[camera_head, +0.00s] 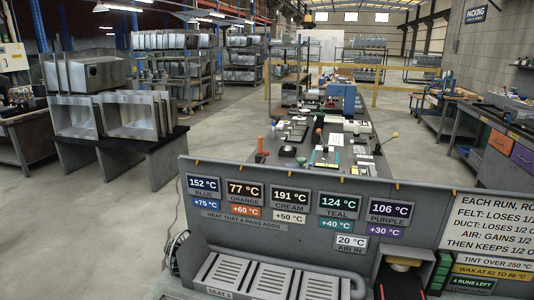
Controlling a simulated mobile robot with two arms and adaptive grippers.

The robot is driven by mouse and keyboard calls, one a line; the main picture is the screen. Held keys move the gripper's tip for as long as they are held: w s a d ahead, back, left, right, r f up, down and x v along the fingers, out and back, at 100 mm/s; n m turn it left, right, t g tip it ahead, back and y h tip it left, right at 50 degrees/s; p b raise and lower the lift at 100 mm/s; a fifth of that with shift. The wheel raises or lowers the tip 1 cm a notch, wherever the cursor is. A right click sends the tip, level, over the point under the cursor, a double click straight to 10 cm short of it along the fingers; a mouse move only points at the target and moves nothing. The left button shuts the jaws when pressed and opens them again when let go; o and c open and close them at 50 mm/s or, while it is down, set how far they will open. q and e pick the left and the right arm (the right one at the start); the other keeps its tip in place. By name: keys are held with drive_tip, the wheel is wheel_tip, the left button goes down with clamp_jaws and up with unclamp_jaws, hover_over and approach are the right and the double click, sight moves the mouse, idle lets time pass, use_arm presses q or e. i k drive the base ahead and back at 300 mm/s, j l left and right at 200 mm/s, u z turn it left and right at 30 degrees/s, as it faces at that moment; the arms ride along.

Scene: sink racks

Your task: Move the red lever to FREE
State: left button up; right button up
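A small red-topped lever (260,144) stands upright at the left edge of the long bench behind the grey panel. I cannot tell which of the two is the task's lever. No FREE marking is readable at this size. Neither of my grippers shows in the head view.
A grey panel (230,228) with temperature displays crosses the foreground, with slatted seats (262,280) below it. The long bench (345,180) behind carries several small items. Steel sinks (75,117) stand on a table at left. Open floor (225,130) lies between.

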sight(266, 152)
drive_tip(key=u, duration=0.2)
drive_tip(key=j+u, duration=0.35)
drive_tip(key=i+j+u, duration=0.1)
drive_tip(key=j+u, duration=0.2)
drive_tip(key=i+j+u, duration=0.1)
drive_tip(key=j+u, duration=0.25)
drive_tip(key=i+j+u, duration=0.2)
drive_tip(key=i+j, duration=0.4)
drive_tip(key=i+j+u, duration=0.2)
drive_tip(key=i+j, duration=0.3)
drive_tip(key=i+l+z, duration=0.1)
drive_tip(key=i+z, duration=0.9)
drive_tip(key=z, duration=0.2)
drive_tip(key=i+j+z, duration=0.2)
drive_tip(key=i+z, duration=0.2)
drive_tip(key=k, duration=0.05)
